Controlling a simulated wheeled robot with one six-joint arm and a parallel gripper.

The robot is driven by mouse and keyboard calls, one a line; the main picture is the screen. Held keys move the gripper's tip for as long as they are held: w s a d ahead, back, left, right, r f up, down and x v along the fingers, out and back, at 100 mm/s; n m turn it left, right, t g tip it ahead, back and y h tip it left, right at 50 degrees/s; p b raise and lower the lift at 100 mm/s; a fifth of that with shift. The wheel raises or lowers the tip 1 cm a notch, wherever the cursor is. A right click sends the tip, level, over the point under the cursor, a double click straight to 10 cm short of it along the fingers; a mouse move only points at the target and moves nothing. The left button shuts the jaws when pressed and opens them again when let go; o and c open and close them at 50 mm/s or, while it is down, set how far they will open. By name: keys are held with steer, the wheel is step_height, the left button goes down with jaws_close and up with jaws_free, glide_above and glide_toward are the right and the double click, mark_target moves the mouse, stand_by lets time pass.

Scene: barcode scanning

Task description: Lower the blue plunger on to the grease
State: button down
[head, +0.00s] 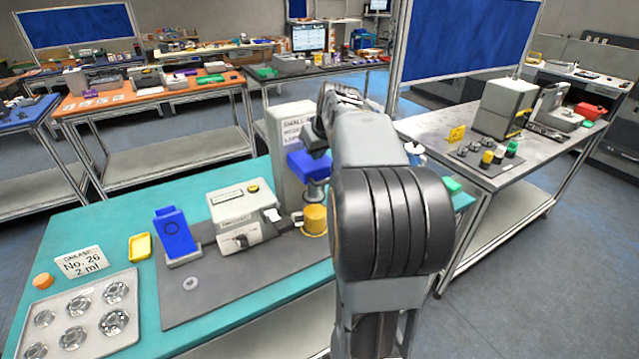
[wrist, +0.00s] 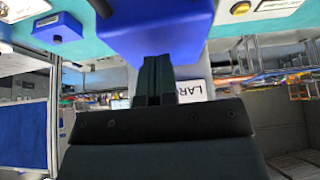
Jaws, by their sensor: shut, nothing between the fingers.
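The blue plunger head (head: 308,163) sits on the front of a tall light-grey stand (head: 290,135) in the head view, with a grey metal shaft (head: 316,190) below it. A yellow-gold cup (head: 314,217) stands under the shaft; grease inside it cannot be made out. In the wrist view the large blue block (wrist: 160,30) fills the top middle. My gripper (wrist: 157,65) is shut and empty, its fingertips at the edge of that block; whether they touch it I cannot tell. In the head view my arm hides most of the gripper beside the plunger.
A grey-white machine (head: 240,215) and a blue holder (head: 176,235) stand left on the dark mat (head: 200,300). A yellow tray (head: 140,246), a "No. 26 2 ml" card (head: 82,262) and a tray of round clear parts (head: 50,345) are further left. The mat's front is mostly clear.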

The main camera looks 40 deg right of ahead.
mark_target(317, 164)
steer(key=shift+f, duration=0.1)
stand_by(0.3)
steer(key=shift+f+b, duration=1.65)
steer(key=shift+f, duration=0.2)
step_height(317, 164, up, 9)
steer(key=p, duration=0.7)
steer(key=shift+r, duration=0.2)
steer(key=shift+f, duration=0.1)
